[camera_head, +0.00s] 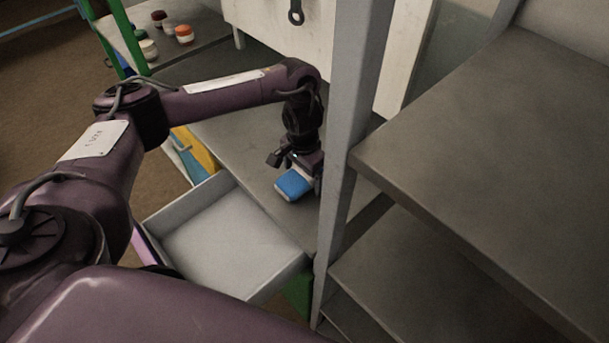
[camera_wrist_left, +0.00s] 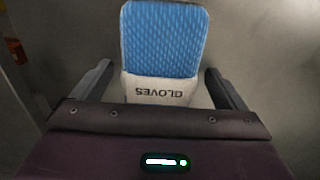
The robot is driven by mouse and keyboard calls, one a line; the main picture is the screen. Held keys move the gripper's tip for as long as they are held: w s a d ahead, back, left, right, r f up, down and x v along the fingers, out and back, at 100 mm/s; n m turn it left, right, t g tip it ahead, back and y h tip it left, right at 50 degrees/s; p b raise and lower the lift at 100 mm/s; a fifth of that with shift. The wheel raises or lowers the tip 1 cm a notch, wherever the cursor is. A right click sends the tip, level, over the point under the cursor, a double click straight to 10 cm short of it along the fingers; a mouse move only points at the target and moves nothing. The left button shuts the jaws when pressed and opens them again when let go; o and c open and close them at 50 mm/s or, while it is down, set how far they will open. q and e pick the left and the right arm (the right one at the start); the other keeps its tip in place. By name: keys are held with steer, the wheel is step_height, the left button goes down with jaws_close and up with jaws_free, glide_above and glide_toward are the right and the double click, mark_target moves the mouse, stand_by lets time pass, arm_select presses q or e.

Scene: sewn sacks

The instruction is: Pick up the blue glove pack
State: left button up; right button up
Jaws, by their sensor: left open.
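The blue glove pack (camera_head: 292,185) lies on a grey metal table (camera_head: 262,178) in the head view. It is blue with a white band. In the left wrist view the pack (camera_wrist_left: 163,40) shows its ribbed blue face, and the band reads "GLOVES" upside down. My left gripper (camera_head: 297,170) is over the pack, with its fingers apart. In the wrist view the left gripper (camera_wrist_left: 160,85) has one finger on each side of the white band, with a visible gap on both sides. My right gripper is not in view.
A grey upright post (camera_head: 345,130) and metal shelves (camera_head: 490,150) stand close to the right of the gripper. Several small jars (camera_head: 184,34) sit at the back left.

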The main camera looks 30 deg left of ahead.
arm_select(q)
steer(key=c, duration=1.1)
